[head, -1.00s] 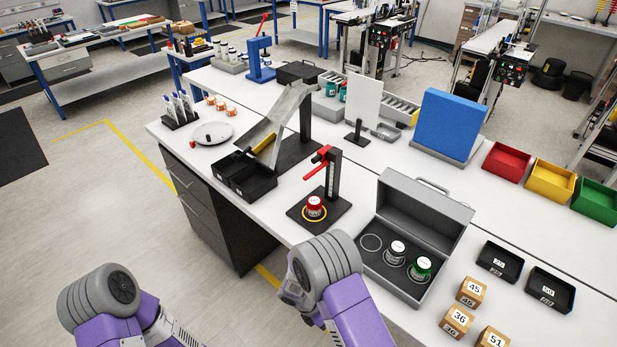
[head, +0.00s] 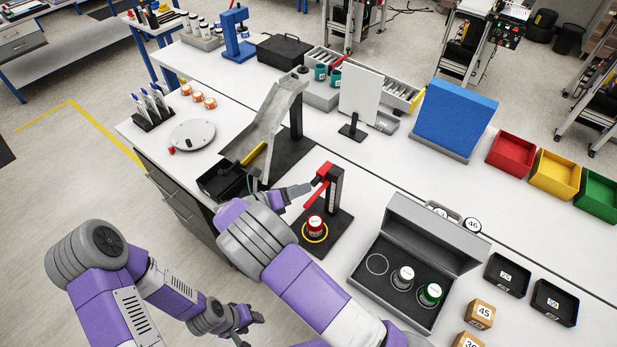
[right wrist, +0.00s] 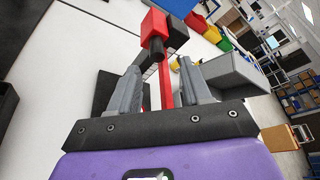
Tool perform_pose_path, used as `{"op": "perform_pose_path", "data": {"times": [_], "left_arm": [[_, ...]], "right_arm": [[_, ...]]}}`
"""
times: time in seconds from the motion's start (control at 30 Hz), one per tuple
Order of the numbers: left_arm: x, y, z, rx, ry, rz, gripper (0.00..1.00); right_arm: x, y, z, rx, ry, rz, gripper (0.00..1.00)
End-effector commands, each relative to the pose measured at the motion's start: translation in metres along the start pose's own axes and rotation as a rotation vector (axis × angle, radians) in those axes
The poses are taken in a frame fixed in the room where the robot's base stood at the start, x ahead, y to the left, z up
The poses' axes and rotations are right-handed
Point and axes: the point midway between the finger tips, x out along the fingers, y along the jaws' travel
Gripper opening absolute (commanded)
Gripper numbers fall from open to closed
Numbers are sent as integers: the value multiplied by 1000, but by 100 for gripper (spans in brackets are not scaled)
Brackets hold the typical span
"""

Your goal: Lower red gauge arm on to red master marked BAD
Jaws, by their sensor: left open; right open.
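The red gauge arm (head: 317,190) is mounted on a black post (head: 336,190) and slants out above the red master (head: 315,226), apart from it. The master stands upright in a yellow ring on the black base (head: 340,226); its lettering is too small to read. My right gripper (head: 300,189) is beside the gauge arm, left of the post. In the right wrist view its two fingers (right wrist: 160,88) are open, with the red gauge arm (right wrist: 165,88) showing between and beyond them; I cannot tell any contact. My left gripper (head: 243,326) is open and low, in front of the bench.
An open grey case (head: 455,257) with a white-topped and a green master stands right of the gauge. Numbered boxes (head: 480,314) and black trays (head: 507,275) lie at the right.

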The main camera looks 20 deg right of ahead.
Motion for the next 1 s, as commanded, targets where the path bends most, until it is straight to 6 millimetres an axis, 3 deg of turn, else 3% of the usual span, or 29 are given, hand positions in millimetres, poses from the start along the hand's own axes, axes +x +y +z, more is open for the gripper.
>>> {"op": "perform_pose_path", "data": {"times": [0.1,0.3,0.67,0.9,1.0], "left_arm": [[-4,2,-1,0,2,0,48],[-8,3,-1,1,2,0,48],[-8,3,-1,1,2,0,48],[-8,3,-1,1,2,0,48],[-8,3,-1,1,2,0,48]], "right_arm": [[22,-1,0,1,3,-3,48],[45,-1,0,1,3,-1,48],[51,0,-1,2,3,1,48],[50,0,-1,2,3,1,11],[50,0,-1,2,3,1,0]]}}
